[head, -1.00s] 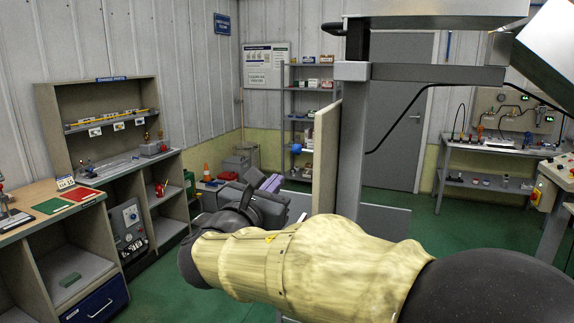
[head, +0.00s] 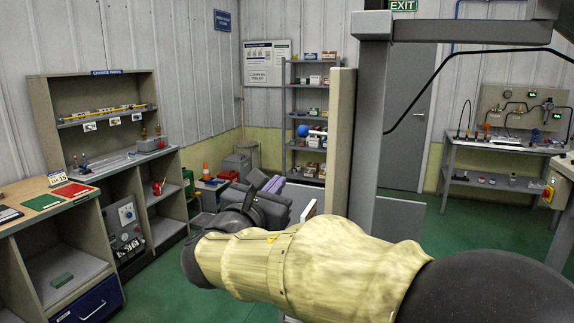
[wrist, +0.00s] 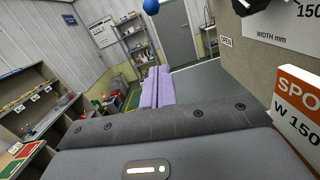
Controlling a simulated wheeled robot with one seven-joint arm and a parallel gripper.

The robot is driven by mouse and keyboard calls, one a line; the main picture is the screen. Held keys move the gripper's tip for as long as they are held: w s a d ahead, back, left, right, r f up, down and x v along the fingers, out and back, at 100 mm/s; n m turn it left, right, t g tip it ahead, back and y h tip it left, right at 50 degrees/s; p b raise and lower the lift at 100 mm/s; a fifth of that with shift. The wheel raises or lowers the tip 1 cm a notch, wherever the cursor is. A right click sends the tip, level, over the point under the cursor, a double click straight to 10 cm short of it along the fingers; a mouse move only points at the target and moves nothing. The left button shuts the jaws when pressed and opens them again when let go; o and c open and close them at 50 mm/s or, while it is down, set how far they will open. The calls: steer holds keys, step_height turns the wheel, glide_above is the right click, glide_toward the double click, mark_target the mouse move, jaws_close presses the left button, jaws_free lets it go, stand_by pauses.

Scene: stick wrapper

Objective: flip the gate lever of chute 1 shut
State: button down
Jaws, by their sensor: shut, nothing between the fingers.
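My gripper (head: 272,185) shows in the head view at the end of my cream-sleeved arm, left of a beige upright panel. In the wrist view its purple fingers (wrist: 158,86) are together and empty. A blue ball-shaped knob (head: 303,130) shows in the head view left of the panel edge. It also shows at the top of the wrist view (wrist: 151,6), beyond the fingertips and apart from them. I cannot tell whether it belongs to the lever of chute 1. No chute number is readable. An "OPEN" label (wrist: 226,42) is on the panel in the wrist view.
The beige panel (head: 340,145) and grey post (head: 372,120) stand close right of my gripper. An orange-and-white box (wrist: 299,108) is near at right in the wrist view. A workbench (head: 70,200) stands left, shelves (head: 309,85) behind. Green floor (head: 190,270) is open at lower left.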

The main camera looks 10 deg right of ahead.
mark_target(322, 135)
steer(key=w+d+r+p, duration=0.4)
steer(key=w+d+r, duration=0.1)
steer(key=w, duration=0.3)
steer(key=shift+w+d, duration=0.15)
steer(key=shift+d, duration=0.15)
stand_by(0.4)
steer(key=shift+r, duration=0.2)
